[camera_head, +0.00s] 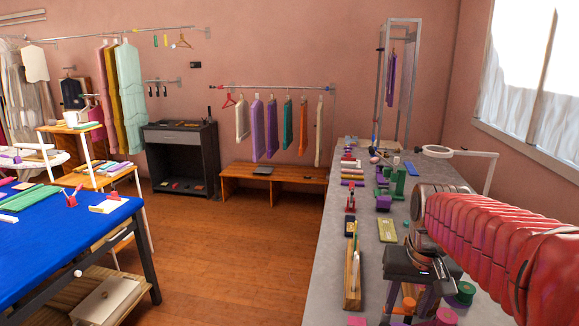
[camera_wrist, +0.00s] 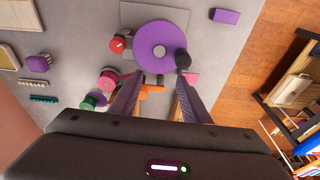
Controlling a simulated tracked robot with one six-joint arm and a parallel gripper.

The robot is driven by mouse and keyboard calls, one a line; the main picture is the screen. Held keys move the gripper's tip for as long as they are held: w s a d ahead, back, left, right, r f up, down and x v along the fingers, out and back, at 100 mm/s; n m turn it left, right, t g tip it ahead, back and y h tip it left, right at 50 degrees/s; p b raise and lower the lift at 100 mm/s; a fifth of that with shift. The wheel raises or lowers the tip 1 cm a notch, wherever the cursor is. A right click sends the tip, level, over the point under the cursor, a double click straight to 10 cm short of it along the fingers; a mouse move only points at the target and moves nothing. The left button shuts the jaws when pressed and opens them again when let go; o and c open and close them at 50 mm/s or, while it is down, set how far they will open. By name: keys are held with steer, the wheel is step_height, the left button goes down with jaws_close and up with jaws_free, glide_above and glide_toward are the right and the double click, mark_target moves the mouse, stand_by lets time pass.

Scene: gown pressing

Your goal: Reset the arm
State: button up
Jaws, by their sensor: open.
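My arm, in a red ribbed sleeve (camera_head: 490,240), reaches in from the right over the grey worktop in the head view. My gripper (camera_head: 408,304) hangs at its end, pointing down over the near part of the worktop. In the wrist view my gripper (camera_wrist: 159,82) has its two fingers well apart, with nothing held between them. A large purple disc (camera_wrist: 150,47) with a pale centre lies ahead of the fingertips. A small orange piece (camera_wrist: 151,89) shows between the fingers; its height relative to them is unclear.
A blue-topped table (camera_head: 60,245) is at left, with open wooden floor (camera_head: 235,250) between.

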steer(key=s+a+n+t, duration=0.1)
steer(key=s+a, duration=0.3)
steer(key=s, duration=0.3)
steer(key=s+a+n+t, duration=0.1)
steer(key=s+a, duration=0.3)
steer(key=s, duration=0.4)
steer(key=shift+f+n+t, duration=0.3)
steer(key=shift+f+t, duration=0.1)
steer(key=shift+t, duration=0.3)
